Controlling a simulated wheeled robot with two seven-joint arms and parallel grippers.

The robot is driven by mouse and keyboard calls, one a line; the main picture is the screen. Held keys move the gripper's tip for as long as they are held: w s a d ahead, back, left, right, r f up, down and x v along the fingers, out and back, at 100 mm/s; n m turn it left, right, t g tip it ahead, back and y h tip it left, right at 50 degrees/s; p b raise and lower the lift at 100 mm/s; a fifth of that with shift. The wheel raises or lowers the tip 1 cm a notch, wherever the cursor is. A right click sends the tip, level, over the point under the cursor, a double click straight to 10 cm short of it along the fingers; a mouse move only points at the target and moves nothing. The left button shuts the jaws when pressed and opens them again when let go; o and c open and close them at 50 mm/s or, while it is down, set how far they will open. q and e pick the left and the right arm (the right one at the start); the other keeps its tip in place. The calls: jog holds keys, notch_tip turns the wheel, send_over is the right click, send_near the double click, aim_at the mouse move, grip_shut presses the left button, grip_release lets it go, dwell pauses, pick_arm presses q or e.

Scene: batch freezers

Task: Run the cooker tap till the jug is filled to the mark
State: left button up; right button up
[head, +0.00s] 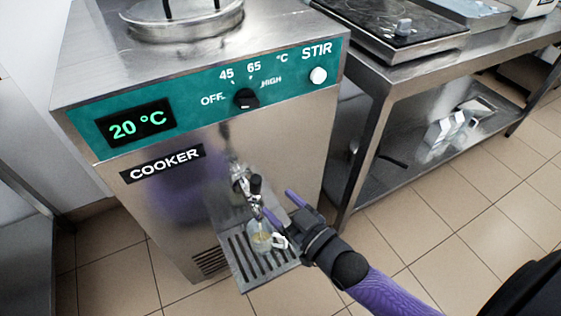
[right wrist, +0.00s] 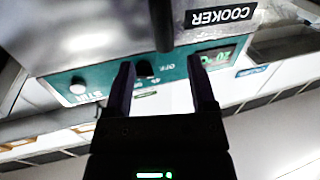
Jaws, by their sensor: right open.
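The cooker (head: 190,215) is a steel box with a teal panel and a 20 °C display. Its tap (head: 240,178), with a black handle (head: 256,184), sticks out low on the front. A small clear jug (head: 260,240) with a pale handle stands on the slatted drip tray under the tap. It looks slightly yellowish low down; its mark and level are too small to read. My right gripper (head: 283,205) is open, its purple fingers beside the tap and above the jug's right side. In the right wrist view its fingers (right wrist: 163,88) are apart, with a dark upright bar beyond. My left gripper is out of view.
The drip tray (head: 284,267) juts out from the cooker's front. The panel has a black dial (head: 246,98) and a white STIR button (head: 318,75). A steel table (head: 400,70) with a lower shelf stands at the right. Tiled floor is clear in front.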

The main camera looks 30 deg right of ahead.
aim_at(259, 188)
jog(key=b+x, duration=0.3)
jog(key=x, duration=0.6)
jog(key=shift+a+f+b, duration=0.2)
jog(key=shift+b, duration=0.15)
jog(key=shift+w+a+r, duration=0.1)
jog(key=shift+w, duration=0.25)
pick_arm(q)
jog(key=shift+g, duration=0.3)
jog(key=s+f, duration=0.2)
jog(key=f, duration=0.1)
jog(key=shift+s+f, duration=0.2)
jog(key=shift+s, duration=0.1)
pick_arm(e)
grip_shut()
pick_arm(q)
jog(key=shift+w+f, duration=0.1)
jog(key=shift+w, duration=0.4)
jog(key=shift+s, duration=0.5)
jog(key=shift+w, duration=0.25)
